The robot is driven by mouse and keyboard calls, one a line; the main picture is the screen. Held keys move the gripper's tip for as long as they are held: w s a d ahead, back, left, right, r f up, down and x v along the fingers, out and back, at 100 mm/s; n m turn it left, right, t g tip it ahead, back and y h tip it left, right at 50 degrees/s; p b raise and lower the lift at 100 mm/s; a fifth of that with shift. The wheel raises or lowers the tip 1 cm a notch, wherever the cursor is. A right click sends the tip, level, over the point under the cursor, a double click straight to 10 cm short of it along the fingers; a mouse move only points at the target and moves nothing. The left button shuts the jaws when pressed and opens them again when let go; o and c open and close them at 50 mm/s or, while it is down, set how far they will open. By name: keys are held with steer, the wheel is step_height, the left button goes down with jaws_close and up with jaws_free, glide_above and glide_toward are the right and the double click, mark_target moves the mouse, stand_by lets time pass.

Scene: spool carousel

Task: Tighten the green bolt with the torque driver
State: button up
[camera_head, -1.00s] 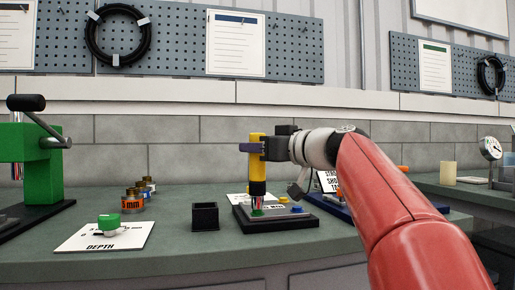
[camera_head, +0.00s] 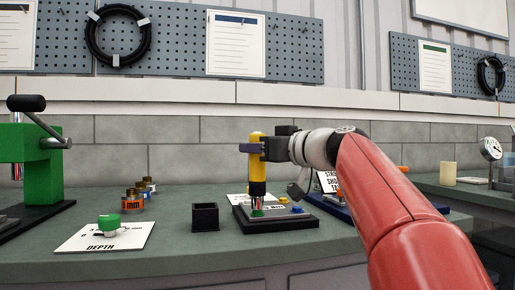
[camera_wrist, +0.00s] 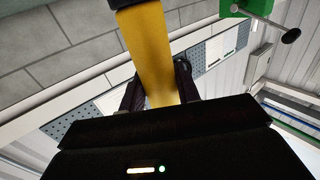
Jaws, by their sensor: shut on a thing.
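The torque driver (camera_head: 257,165) has a yellow body, a black lower band and a bright metal tip. It stands upright, and its yellow body also fills the middle of the wrist view (camera_wrist: 154,55). My gripper (camera_head: 252,148) is shut on the driver's upper body. The driver's tip is down at the green bolt (camera_head: 257,211) on the dark plate (camera_head: 275,222). The tip covers most of the bolt, so exact seating cannot be told. A blue bolt (camera_head: 297,210) and a yellow bolt (camera_head: 283,200) sit on the same plate.
A black open box (camera_head: 205,217) stands left of the plate. A white card marked DEPTH (camera_head: 105,238) with a green knob lies farther left, near small labelled spools (camera_head: 132,203) and a green press (camera_head: 40,165). A blue base with a sign (camera_head: 335,205) is behind my arm.

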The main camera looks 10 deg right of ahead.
steer(key=shift+r+p, duration=1.8)
steer(key=shift+r, duration=0.7)
